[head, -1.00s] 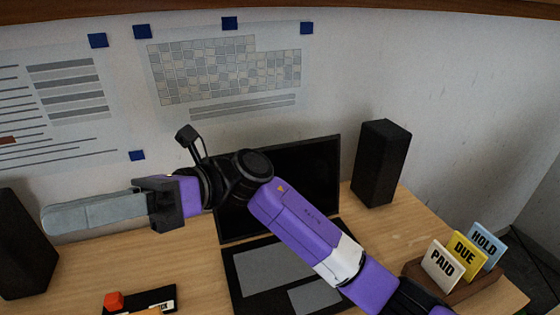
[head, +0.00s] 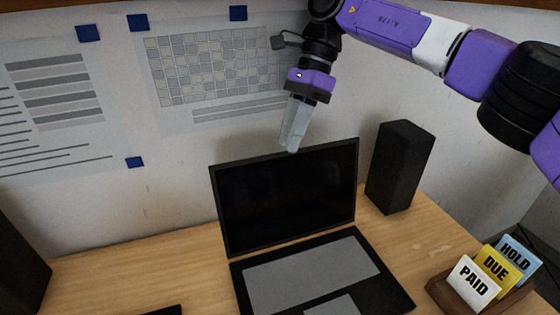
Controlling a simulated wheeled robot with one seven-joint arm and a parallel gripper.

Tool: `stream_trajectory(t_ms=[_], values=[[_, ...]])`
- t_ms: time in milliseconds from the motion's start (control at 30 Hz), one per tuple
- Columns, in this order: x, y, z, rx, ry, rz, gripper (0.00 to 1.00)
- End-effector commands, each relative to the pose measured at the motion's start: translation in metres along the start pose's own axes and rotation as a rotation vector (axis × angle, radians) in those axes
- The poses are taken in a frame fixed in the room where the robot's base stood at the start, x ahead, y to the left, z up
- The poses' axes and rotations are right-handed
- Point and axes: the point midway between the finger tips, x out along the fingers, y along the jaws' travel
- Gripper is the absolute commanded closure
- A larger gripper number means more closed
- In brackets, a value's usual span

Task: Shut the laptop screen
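The black laptop stands open on the wooden desk, with its screen (head: 287,195) upright and its keyboard base (head: 320,275) flat in front. My gripper (head: 291,149) points down at the top edge of the screen, near its middle. Its grey fingers look close together, with nothing seen between them. I cannot tell whether the fingertips touch the screen's edge or are behind or above it. My purple arm reaches in from the upper right, above the laptop.
A black speaker (head: 398,165) stands right of the laptop, and another (head: 18,262) is at the left edge. A wooden holder (head: 446,296) with PAID, DUE and HOLD cards sits at the lower right. The wall with posters is behind. Desk left of the laptop is mostly clear.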

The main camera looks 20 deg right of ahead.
Motion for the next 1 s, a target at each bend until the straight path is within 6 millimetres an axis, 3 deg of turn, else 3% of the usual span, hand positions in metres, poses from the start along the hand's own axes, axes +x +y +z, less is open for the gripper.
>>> stream_trajectory(t_ms=[167,700,1000], values=[[0.0,0.003,-0.018,0.026,0.024,0.011,0.71],[0.068,0.003,-0.018,0.025,0.02,0.009,0.71],[0.073,0.003,-0.018,0.025,0.02,0.009,0.71]])
